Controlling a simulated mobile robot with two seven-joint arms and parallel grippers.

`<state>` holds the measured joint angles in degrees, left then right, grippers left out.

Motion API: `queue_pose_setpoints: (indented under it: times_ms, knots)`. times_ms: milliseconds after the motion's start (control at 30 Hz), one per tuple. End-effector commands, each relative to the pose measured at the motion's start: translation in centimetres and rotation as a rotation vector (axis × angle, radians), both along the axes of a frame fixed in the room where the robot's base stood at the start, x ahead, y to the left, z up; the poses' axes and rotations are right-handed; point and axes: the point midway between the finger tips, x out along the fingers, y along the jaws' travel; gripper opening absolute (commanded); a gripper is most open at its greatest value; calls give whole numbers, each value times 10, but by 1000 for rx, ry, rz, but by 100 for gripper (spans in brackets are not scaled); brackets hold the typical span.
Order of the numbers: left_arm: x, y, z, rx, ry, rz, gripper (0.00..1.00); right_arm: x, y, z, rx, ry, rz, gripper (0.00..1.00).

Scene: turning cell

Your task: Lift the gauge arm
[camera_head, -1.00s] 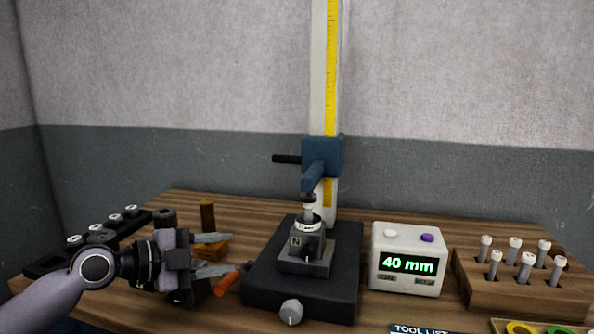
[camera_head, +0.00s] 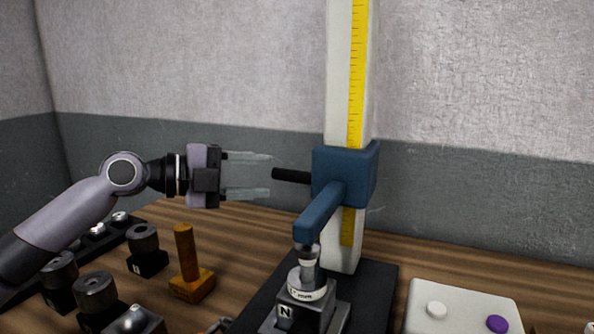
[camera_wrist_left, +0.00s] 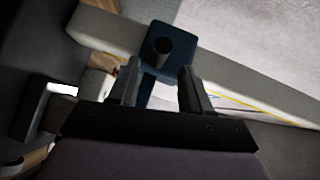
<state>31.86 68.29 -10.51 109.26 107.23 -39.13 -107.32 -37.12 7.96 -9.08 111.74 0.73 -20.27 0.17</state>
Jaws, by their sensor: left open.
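The gauge arm is a blue block (camera_head: 345,175) on a white column (camera_head: 345,80) with a yellow scale, with a blue bar reaching forward and a black handle (camera_head: 290,175) sticking out to the left. My left gripper (camera_head: 268,174) is open, its fingers pointing right toward the handle's end. In the left wrist view the black handle (camera_wrist_left: 162,47) shows end-on between and beyond the fingertips (camera_wrist_left: 158,75), with the blue block (camera_wrist_left: 160,30) behind it. The handle is not gripped. The blue bar's tip sits at the top of a metal piece (camera_head: 307,265) in a block marked N. My right gripper is out of view.
A white box (camera_head: 463,308) with a purple button stands at the lower right. An orange-brown post on a base (camera_head: 190,270) and several dark holders (camera_head: 146,250) stand at the left, below my left arm. The space around the handle is clear.

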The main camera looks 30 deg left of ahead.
Motion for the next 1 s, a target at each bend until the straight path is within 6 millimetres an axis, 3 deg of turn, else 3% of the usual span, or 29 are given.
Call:
queue_pose_setpoints:
  times_ms: [500,933,967,1000]
  knots:
    - [42,-38,-4,-4,-1,0,48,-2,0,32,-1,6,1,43]
    - [49,-45,-9,-1,-1,0,48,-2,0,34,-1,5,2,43]
    - [49,-45,-9,-1,-1,0,45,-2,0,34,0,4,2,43]
    - [49,-45,-9,-1,-1,0,32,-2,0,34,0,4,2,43]
